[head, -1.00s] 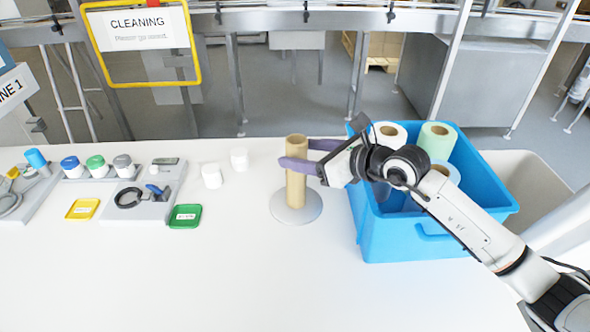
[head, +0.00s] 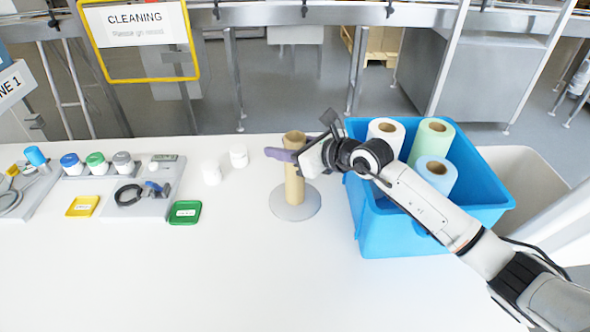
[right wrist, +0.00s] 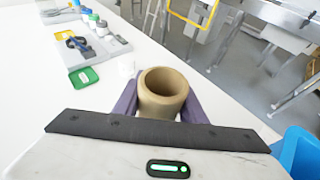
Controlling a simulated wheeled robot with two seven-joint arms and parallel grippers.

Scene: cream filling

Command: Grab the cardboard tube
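The brown cardboard tube (head: 294,185) stands upright on a round grey base (head: 296,211) on the white table. My right gripper (head: 283,156) is at the tube's upper part, with its purple fingers around it. In the right wrist view the tube's open top (right wrist: 163,85) sits between the two fingers, one on each side. The tube's rim hides the inner faces of the fingers, so I cannot tell if they press on it. My left gripper is not in view.
A blue crate (head: 400,240) with white, green and blue rolls stands right of the tube, under my right arm. Grey trays and a green tray (head: 185,212) lie farther left. The front table is clear.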

